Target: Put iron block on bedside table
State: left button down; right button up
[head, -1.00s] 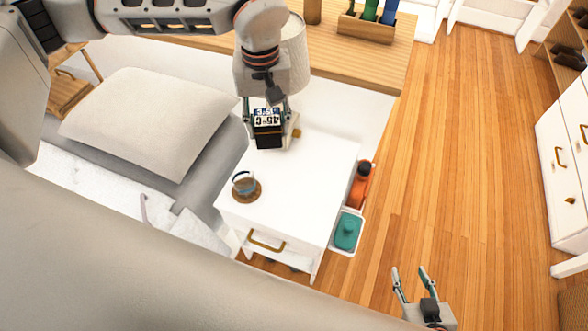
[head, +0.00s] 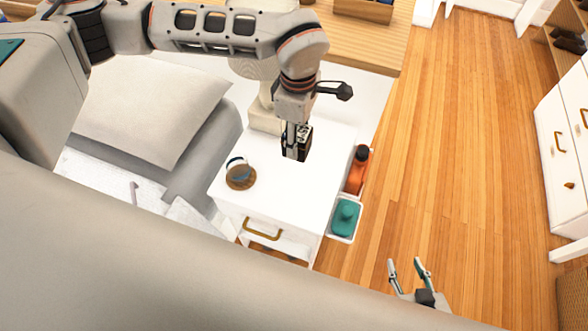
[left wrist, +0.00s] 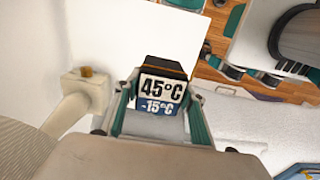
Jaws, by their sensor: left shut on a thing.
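The iron block (head: 299,147) is a dark box with a white label at or just above the top of the white bedside table (head: 277,199); I cannot tell whether it touches. My left gripper (head: 296,138) is shut on it from above. In the left wrist view the block (left wrist: 162,88) shows a "45°C / -15°C" label between the fingers of my left gripper (left wrist: 162,112). My right gripper (head: 408,272) is open and empty over the floor at the lower right.
A glass on a round wooden coaster (head: 241,178) stands at the table's front left. A lamp (head: 265,113) stands behind the block. An orange bottle (head: 357,170) and a teal bottle (head: 345,216) sit in holders on the table's right side. A pillow (head: 155,110) lies left.

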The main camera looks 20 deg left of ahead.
pick_arm(q)
notch_tip(320, 180, down, 13)
jog(key=shift+r+b, duration=0.2)
jog(key=shift+b, duration=0.3)
notch_tip(320, 180, down, 4)
jog(key=shift+r, duration=0.1)
jog(key=shift+f, duration=0.25)
jog(key=shift+w+r, duration=0.1)
jog(key=shift+b, duration=0.3)
jog(key=c, duration=1.4)
grip_release()
jog(key=shift+f, duration=0.2)
jog(key=shift+o, duration=0.7)
